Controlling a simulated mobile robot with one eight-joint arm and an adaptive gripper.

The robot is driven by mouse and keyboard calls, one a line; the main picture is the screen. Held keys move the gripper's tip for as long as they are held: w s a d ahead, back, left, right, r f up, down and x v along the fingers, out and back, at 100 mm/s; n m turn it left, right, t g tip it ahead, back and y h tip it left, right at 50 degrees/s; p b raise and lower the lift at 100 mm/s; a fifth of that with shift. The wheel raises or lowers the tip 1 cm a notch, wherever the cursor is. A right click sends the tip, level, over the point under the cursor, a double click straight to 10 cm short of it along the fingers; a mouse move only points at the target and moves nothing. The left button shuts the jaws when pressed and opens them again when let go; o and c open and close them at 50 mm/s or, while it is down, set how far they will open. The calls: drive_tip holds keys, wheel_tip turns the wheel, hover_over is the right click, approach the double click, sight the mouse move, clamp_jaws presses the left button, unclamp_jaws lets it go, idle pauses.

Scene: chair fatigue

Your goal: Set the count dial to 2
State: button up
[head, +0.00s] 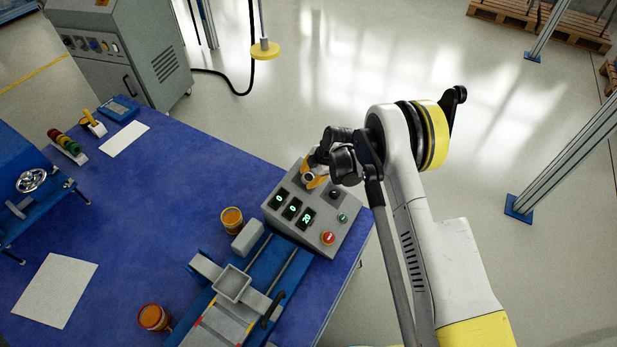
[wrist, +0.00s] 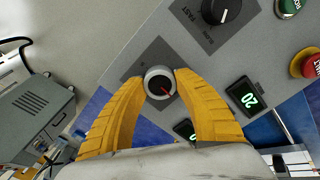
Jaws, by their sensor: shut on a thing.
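The grey control box (head: 337,232) stands at the right end of the blue table. My gripper (head: 313,180) is over its far left part. In the wrist view, the yellow fingers of my gripper (wrist: 160,90) are shut on either side of a round silver dial (wrist: 154,73) with a dark centre and a red pointer mark. I take it for the count dial, but its label is too small to read. In the head view the gripper largely hides this dial. Three displays (head: 292,209) on the box read 0, 0 and 20.
On the same panel are a black knob (wrist: 221,9) marked FAST, a green button (head: 342,217) and a red button (head: 328,238). A blue machine with rails (head: 262,275) adjoins the box. An orange-topped jar (head: 231,219) stands left of it.

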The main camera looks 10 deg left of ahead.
idle(0.4)
drive_tip(key=o, duration=1.2)
drive_tip(key=v, duration=1.2)
